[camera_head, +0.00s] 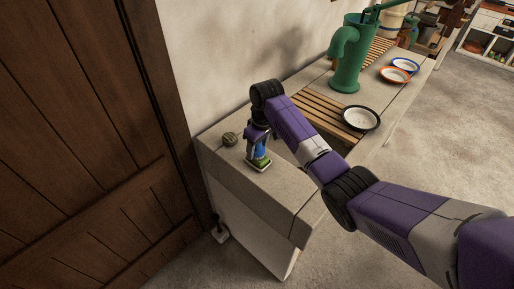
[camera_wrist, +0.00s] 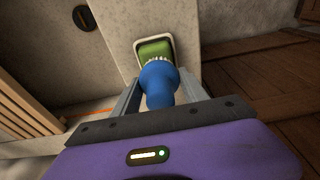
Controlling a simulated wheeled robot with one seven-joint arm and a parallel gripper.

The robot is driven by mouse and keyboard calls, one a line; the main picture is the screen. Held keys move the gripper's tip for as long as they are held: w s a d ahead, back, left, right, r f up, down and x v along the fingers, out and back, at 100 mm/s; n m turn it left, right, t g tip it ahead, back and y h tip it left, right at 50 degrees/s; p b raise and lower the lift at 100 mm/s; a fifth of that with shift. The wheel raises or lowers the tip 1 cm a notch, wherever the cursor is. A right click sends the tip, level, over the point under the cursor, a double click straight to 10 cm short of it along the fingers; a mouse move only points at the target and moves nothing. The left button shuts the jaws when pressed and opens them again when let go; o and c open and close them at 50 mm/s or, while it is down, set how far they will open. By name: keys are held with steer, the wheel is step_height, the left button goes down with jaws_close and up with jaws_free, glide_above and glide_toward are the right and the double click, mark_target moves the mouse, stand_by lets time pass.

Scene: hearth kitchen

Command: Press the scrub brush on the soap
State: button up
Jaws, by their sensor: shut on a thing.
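The scrub brush has a blue handle (camera_wrist: 159,85) and pale bristles (camera_wrist: 156,61); in the head view its blue handle (camera_head: 260,150) stands about upright. My gripper (camera_head: 259,143) is shut on the handle, one finger on each side in the wrist view. The green soap (camera_wrist: 154,47) lies in a pale dish (camera_wrist: 171,43) on the counter. In the wrist view the bristles meet the near edge of the soap; I cannot tell whether they touch or press on it. My gripper hides part of the brush in the head view.
A green pump (camera_head: 346,60), a wooden slatted rack (camera_head: 318,115) and a dark-rimmed plate (camera_head: 361,118) are farther right. A wooden door (camera_head: 80,140) is at left.

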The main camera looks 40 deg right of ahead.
steer(key=shift+s, duration=0.1)
step_height(320, 180, up, 5)
steer(key=p, duration=0.4)
steer(key=shift+f+p, duration=0.1)
steer(key=shift+p, duration=0.3)
steer(key=shift+r, duration=1.05)
